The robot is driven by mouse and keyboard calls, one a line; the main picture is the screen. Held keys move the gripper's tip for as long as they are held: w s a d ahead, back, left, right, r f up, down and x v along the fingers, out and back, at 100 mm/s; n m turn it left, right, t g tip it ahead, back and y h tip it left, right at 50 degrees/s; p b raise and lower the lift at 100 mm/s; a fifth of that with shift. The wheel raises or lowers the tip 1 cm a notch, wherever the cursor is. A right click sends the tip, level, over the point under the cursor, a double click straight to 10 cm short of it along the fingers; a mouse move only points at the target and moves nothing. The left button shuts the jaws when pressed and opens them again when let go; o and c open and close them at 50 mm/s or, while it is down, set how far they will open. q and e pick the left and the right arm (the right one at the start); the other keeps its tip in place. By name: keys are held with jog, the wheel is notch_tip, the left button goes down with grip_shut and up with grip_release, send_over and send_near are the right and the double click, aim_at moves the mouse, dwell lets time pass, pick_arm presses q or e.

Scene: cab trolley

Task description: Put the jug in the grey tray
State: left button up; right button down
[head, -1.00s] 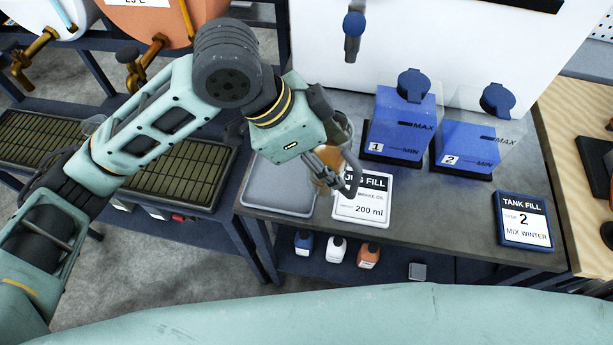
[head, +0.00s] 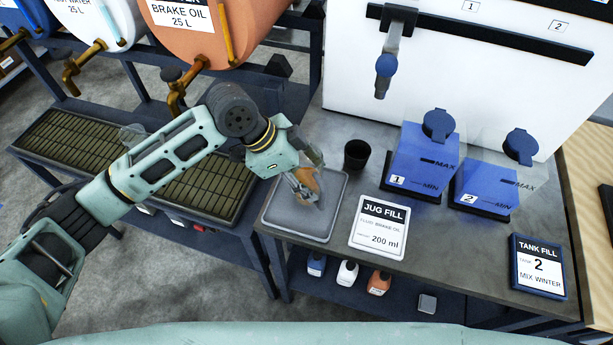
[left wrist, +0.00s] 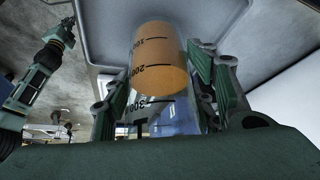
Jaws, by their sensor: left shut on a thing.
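The jug (head: 307,184) is clear, with orange fluid inside. My left gripper (head: 300,191) is shut on it and holds it over the grey tray (head: 290,224), on the left part of the bench. The fingers hide part of the jug in the head view, and I cannot tell there whether its base touches the tray.
A jug fill card (head: 378,228) lies right of the tray. A black cup (head: 356,154) stands behind the card. Two blue tanks (head: 424,162) (head: 484,187) and a tank fill card (head: 538,266) are farther right. A slatted rack (head: 95,150) is on the left.

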pick_arm(q)
jog(key=shift+f, duration=0.55)
jog(key=shift+f, duration=0.15)
jog(key=o, duration=1.2)
jog(key=shift+o, duration=0.2)
